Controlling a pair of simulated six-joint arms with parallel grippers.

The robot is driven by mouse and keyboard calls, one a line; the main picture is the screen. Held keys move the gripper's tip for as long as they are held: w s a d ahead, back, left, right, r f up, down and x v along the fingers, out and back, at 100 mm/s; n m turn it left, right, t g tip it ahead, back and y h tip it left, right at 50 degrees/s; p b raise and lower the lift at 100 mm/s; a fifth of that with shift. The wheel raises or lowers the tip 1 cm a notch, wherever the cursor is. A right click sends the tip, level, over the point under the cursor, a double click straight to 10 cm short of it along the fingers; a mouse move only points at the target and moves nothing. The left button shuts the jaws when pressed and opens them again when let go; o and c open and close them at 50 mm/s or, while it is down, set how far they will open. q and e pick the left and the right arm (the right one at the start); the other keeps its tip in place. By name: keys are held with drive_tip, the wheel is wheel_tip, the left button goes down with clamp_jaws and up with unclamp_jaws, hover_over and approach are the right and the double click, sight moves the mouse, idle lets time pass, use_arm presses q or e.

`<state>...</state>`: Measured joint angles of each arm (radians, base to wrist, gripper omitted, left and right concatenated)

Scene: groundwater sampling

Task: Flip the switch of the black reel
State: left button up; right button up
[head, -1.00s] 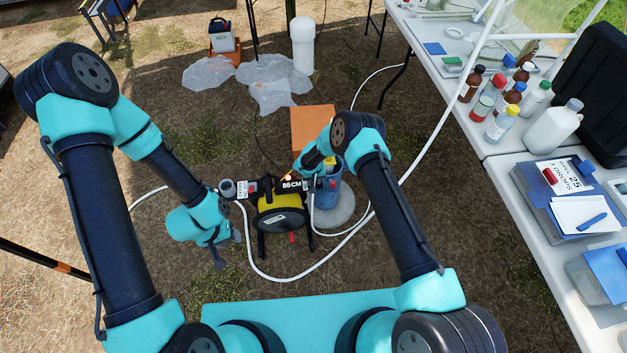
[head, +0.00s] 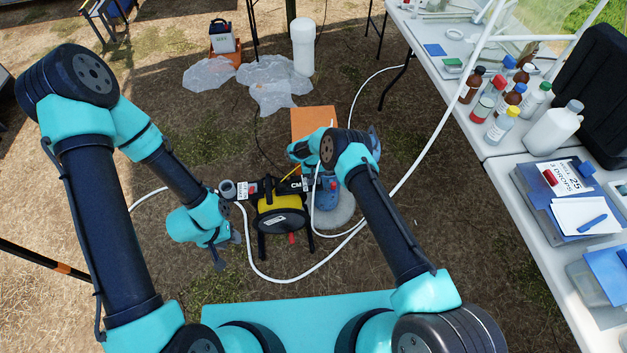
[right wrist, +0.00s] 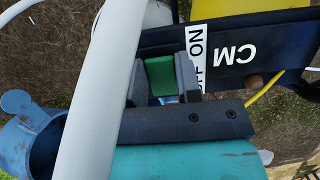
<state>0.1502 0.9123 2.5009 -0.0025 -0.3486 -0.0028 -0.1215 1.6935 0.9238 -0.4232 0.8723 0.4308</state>
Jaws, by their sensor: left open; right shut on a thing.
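The black reel (head: 258,200), with a yellow drum (head: 270,208), stands on the ground in the middle of the head view. In the right wrist view its dark panel (right wrist: 285,38) carries "CM" and a white ON/OFF label (right wrist: 198,45). The green switch (right wrist: 160,75) sits beside that label. My right gripper (right wrist: 160,82) is shut on the switch, one finger on each side. In the head view my right arm hides these fingers and the switch. My left gripper (head: 228,252) is open and empty, left of the reel and apart from it.
A white hose (head: 262,275) loops around the reel and crosses close in the right wrist view (right wrist: 115,90). A blue container (head: 327,200) stands just right of the reel. An orange board (head: 312,120) lies behind it. A table (head: 540,235) with bottles is at the right.

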drive_tip(key=shift+d+r, duration=0.1)
drive_tip(key=shift+d, duration=0.05)
drive_tip(key=o, duration=0.9)
drive_tip(key=v, duration=1.7)
drive_tip(key=shift+r, duration=0.2)
drive_tip(key=shift+f, duration=0.1)
